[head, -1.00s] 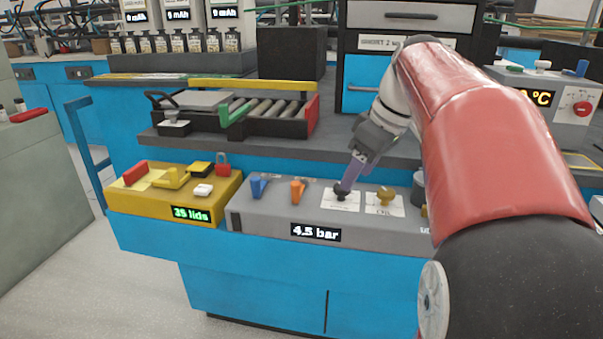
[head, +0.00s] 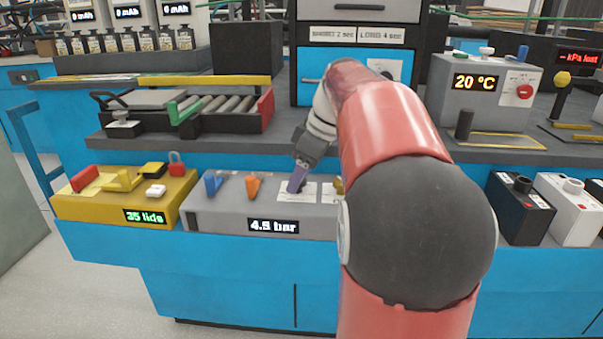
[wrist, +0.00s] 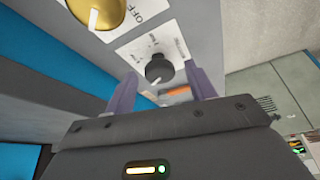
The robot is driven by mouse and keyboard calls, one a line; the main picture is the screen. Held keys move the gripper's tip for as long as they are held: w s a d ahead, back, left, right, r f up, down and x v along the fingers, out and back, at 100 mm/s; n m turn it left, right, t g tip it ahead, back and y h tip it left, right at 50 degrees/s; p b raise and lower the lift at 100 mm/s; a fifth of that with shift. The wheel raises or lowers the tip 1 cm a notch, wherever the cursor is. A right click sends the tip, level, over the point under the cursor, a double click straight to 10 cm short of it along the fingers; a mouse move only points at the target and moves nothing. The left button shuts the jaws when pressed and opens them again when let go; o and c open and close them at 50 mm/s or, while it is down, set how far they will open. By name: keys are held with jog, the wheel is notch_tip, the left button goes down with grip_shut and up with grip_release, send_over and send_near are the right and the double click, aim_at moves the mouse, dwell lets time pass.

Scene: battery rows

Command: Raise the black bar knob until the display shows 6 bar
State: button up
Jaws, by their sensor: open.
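The black bar knob (wrist: 158,69) sits on a white label plate on the grey panel. In the wrist view it stands between and just beyond the two purple fingers of my gripper (wrist: 160,90), which are apart. I cannot tell whether either finger touches it. In the head view my gripper (head: 297,180) is over the knob's label plate (head: 312,192) and hides most of the knob. The display (head: 273,226) on the panel front reads 4.5 bar.
A brass knob (wrist: 103,12) is beside the black one, partly behind my arm in the head view. Blue (head: 213,183) and orange (head: 253,185) levers stand left of my gripper. A yellow box (head: 70,208) showing 35 lids is farther left. Batteries (head: 520,215) stand at right.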

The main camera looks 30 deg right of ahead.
jog(key=shift+c, duration=0.3)
jog(key=c, duration=0.9)
jog(key=shift+m, duration=0.3)
jog(key=m, duration=0.1)
jog(key=m+h, duration=0.1)
jog(key=m, duration=0.1)
jog(key=m+t+h, duration=0.1)
jog(key=m, duration=0.1)
jog(key=shift+a+b, duration=0.25)
jog(key=shift+b, duration=0.15)
jog(key=m+h, duration=0.1)
jog(key=m, duration=0.2)
jog(key=m+h, duration=0.1)
jog(key=m, duration=0.2)
jog(key=shift+a+p, duration=0.15)
jog(key=shift+p, duration=0.15)
jog(key=o, duration=1)
jog(key=shift+c, duration=0.2)
